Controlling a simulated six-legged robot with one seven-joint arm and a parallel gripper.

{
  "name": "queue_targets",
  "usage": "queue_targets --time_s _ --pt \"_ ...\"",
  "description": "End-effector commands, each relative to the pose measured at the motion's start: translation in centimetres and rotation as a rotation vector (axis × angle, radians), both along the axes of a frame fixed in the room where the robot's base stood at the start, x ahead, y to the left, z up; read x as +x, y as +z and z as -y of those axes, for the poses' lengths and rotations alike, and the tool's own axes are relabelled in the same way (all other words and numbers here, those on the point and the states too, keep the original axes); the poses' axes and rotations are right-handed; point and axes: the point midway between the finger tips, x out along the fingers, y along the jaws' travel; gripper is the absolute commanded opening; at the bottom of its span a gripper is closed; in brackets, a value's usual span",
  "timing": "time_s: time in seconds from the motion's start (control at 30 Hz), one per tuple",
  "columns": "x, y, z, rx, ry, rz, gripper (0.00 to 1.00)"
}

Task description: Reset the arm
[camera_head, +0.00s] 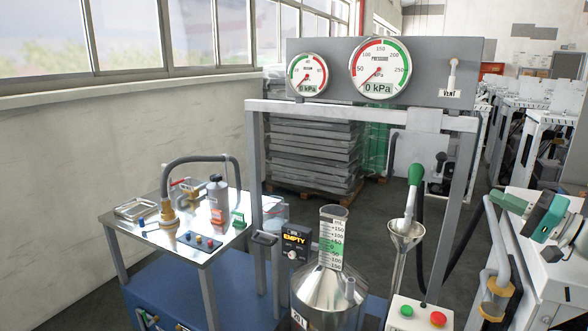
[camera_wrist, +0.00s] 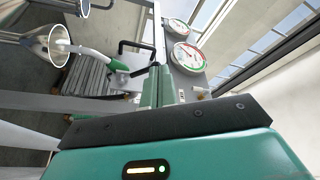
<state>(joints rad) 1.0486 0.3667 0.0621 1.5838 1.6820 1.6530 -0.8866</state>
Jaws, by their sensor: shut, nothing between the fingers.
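My gripper (camera_head: 508,202) is at the right side of the head view, with its green fingers pointing left, and it holds nothing. In the wrist view my gripper (camera_wrist: 155,86) has its two green fingers together. The green-handled nozzle (camera_head: 415,178) rests with its spout in the metal funnel (camera_head: 405,232), to the left of my gripper and apart from it. The nozzle (camera_wrist: 117,65) and the funnel (camera_wrist: 60,48) also show in the wrist view.
A grey frame carries a panel (camera_head: 350,70) with two gauges and a vent valve (camera_head: 452,75). A side table (camera_head: 195,245) stands left. White machines line the right.

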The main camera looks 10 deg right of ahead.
Motion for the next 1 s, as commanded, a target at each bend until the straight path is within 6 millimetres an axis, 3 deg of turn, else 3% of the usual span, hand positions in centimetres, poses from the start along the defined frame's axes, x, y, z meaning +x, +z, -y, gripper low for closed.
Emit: queue_targets --time_s 0.17,0.27,0.33,0.5,0.6,0.8,1.0 --pt "1.3 -0.8 -6.2 -0.042 0.08 -0.144 0.0" --pt "1.5 -1.8 -11.0 -0.087 0.132 -0.26 0.0" --pt "1.2 -2.8 -15.2 -0.138 0.174 -0.361 0.0" --pt "-2.0 -6.3 -25.1 -0.326 0.24 -0.621 0.0" --pt "-5.0 -8.5 -29.3 -0.461 0.25 -0.738 0.0" --pt "-11.6 -12.4 -34.3 -0.763 0.205 -0.871 0.0" --pt "-17.1 -15.4 -35.7 -1.064 0.103 -0.854 0.0"
